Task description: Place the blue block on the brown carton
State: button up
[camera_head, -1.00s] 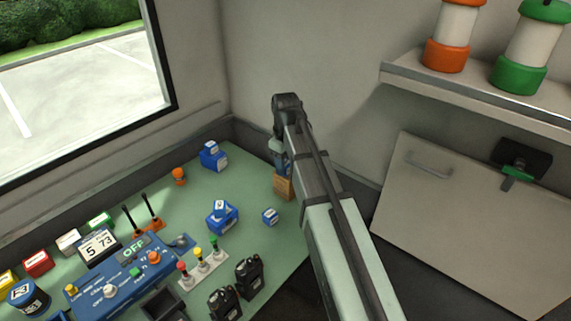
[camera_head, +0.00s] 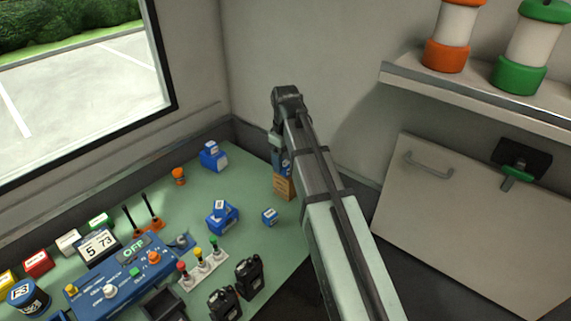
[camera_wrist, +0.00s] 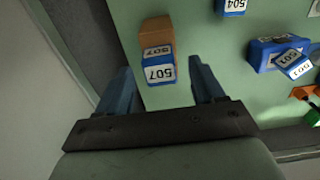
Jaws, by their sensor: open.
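The blue block (camera_wrist: 158,72), labelled 507, shows in the wrist view between my open fingers, with a gap on each side. In the head view the blue block (camera_head: 284,165) appears on top of the brown carton (camera_head: 284,187), partly behind my arm. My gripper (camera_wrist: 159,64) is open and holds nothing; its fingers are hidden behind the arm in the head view.
Another blue block (camera_head: 270,216) lies on the green desk (camera_head: 245,268) left of the carton. A blue box (camera_head: 222,218) with a small block on it stands farther left, and a similar blue box (camera_head: 213,157) is near the window. The wall is close behind the carton.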

aim_at(286, 163)
notch_tip(286, 163, up, 10)
dwell(0.5)
dwell(0.4)
